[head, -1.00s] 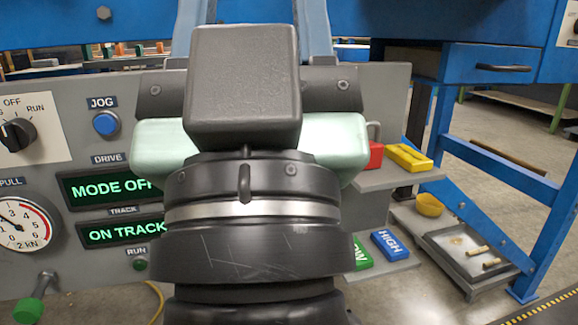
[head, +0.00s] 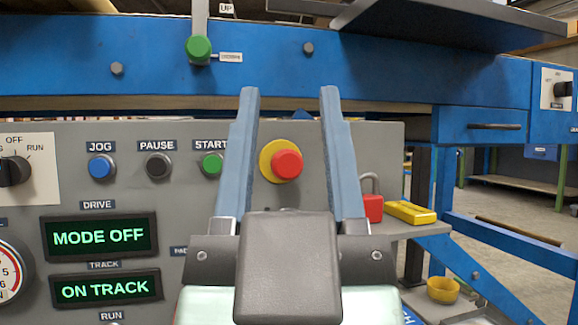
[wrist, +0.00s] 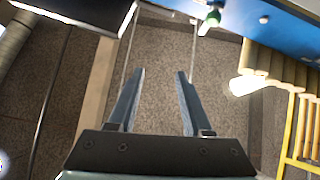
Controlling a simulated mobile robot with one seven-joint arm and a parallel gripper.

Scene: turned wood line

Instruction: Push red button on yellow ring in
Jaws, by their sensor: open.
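The red button (head: 287,165) stands out from a yellow ring (head: 266,161) on the grey control panel (head: 350,150). In the head view it shows between the two fingers of my gripper (head: 289,92). My gripper is open and empty, with its blue-grey fingers pointing up in the picture. I cannot tell how far the fingers are from the panel. In the wrist view my gripper (wrist: 157,75) shows spread fingers over a brown-grey floor, and the red button is not seen there.
Blue JOG (head: 101,166), black PAUSE (head: 158,165) and green START (head: 212,163) buttons sit left of the ring. A green-knobbed lever (head: 198,48) is above on the blue beam. A shelf at right holds a red padlock (head: 371,207) and a yellow block (head: 410,212).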

